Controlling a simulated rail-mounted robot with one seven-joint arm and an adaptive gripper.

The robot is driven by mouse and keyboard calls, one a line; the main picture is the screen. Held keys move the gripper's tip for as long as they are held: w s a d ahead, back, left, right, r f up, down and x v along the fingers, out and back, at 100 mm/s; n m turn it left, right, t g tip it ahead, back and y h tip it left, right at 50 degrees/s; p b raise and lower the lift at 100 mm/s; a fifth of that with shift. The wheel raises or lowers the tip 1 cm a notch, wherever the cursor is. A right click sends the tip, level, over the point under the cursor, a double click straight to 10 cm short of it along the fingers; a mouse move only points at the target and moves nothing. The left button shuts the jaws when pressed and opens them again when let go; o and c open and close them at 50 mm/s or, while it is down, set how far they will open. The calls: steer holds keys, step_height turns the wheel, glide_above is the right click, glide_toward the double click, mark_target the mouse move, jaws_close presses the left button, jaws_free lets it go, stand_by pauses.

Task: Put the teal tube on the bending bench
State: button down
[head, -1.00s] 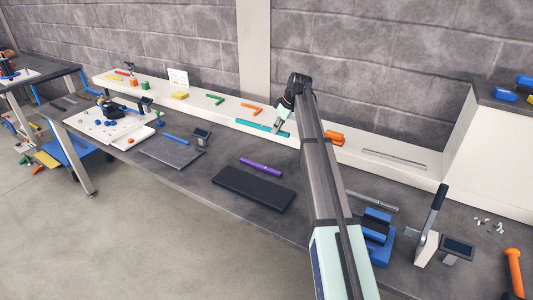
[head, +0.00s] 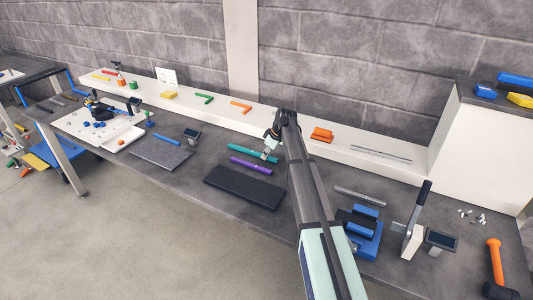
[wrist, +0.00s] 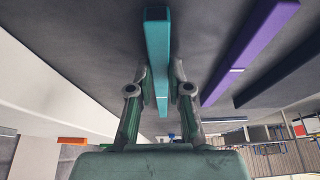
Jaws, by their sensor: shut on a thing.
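The teal tube (head: 254,154) is a straight square-section bar. It is over the dark bench top, off the white ledge and just behind the purple tube (head: 250,166). My gripper (head: 270,151) is shut on it near its right end in the head view. In the wrist view the teal tube (wrist: 157,45) runs between both fingers of my gripper (wrist: 162,88). I cannot tell how high it is above the surface. A white board with a blue device (head: 98,122) stands at the left; I cannot tell whether it is the bending bench.
A black pad (head: 243,187) lies in front of the purple tube. The white ledge (head: 222,114) along the wall holds green, orange and yellow pieces. A blue fixture (head: 365,235) and a lever press (head: 412,232) stand at the right. A grey plate (head: 160,153) lies at the left.

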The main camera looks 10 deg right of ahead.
steer(key=shift+f, duration=0.15)
steer(key=c, duration=1.1)
jaws_free()
steer(key=shift+r, duration=0.3)
steer(key=b+v, duration=0.2)
steer(key=v, duration=1)
steer(key=shift+b, duration=0.4)
steer(key=shift+a, duration=0.1)
